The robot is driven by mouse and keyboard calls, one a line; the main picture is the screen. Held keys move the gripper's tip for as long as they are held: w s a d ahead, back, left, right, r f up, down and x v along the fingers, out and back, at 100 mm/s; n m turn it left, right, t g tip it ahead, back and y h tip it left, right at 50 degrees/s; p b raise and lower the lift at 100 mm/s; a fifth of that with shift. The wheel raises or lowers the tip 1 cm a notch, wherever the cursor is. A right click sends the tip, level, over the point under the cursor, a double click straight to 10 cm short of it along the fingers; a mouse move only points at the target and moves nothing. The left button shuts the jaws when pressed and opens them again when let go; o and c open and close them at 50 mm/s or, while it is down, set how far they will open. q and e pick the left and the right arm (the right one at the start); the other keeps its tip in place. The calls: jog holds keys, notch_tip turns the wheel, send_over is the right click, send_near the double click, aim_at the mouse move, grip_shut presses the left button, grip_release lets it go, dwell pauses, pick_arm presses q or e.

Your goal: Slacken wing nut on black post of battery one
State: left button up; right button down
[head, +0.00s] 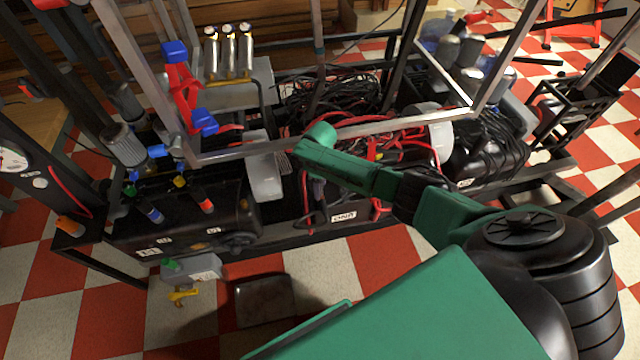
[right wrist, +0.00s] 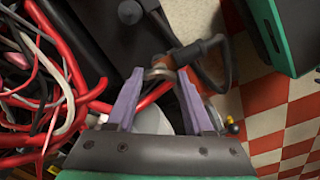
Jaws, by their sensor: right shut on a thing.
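In the right wrist view, the purple fingers of my right gripper (right wrist: 160,80) are shut on a small metal part at the cable end, which looks like the wing nut (right wrist: 161,72). An orange-brown sleeve and a black cable (right wrist: 205,48) run from beside it. The post beneath is hidden. In the head view, a dark box with a white label reading "ONE", battery one (head: 343,217), sits low in the frame. My green right arm reaches over it from the right. Its fingertips cannot be made out there. My left gripper is not in view.
Tangled red and black cables (right wrist: 40,85) lie left of the gripper in the right wrist view. A black tank (head: 235,205) stands left of battery one.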

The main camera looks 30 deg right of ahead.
jog(key=n, duration=0.4)
jog(key=shift+n, duration=0.3)
jog(key=n, duration=0.4)
jog(key=shift+s+a+n, duration=0.1)
jog(key=shift+n, duration=0.2)
jog(key=shift+f, duration=0.1)
jog(key=shift+c, duration=1.4)
grip_release()
jog(key=shift+p, duration=0.3)
jog(key=shift+r, duration=0.4)
notch_tip(320, 180, up, 14)
jog(key=p, duration=0.4)
